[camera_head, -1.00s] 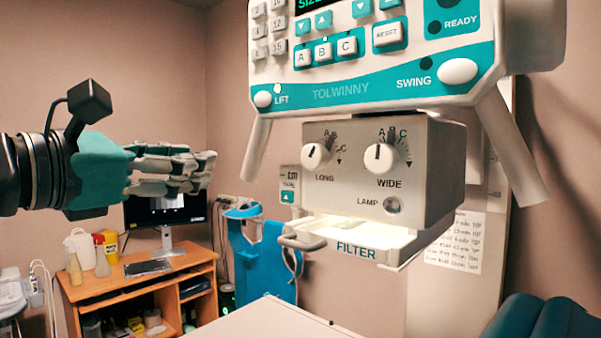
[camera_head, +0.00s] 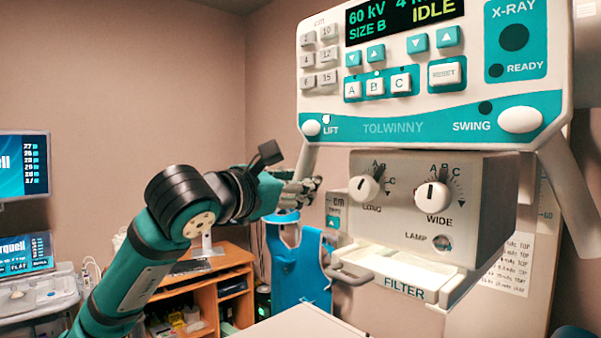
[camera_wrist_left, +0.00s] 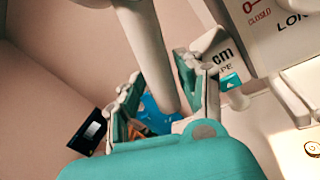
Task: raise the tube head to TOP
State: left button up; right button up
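The tube head has a white and teal control panel (camera_head: 420,126) whose display reads 60 kV and IDLE. Below it is a grey box with a LONG dial (camera_head: 364,188), a WIDE dial (camera_head: 432,196) and a lit FILTER slot. A white LIFT button (camera_head: 311,128) has a lit lamp above it. A slanting white handle (camera_head: 304,161) hangs at the panel's left. My left gripper (camera_head: 302,188) is at the handle's lower end. In the left wrist view its fingers (camera_wrist_left: 160,105) are spread on either side of the handle (camera_wrist_left: 150,50), with a visible gap at left. My right gripper is not in view.
A cm tape label (camera_head: 337,207) is beside the grey box. A blue apron (camera_head: 297,265) hangs behind my gripper, beside a wooden desk (camera_head: 225,262). A pale table edge (camera_head: 300,325) lies below. Monitors (camera_head: 22,165) stand at far left.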

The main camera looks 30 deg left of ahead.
pick_arm(q)
jog(key=shift+w+d, duration=0.15)
jog(key=shift+w, duration=0.45)
grip_shut()
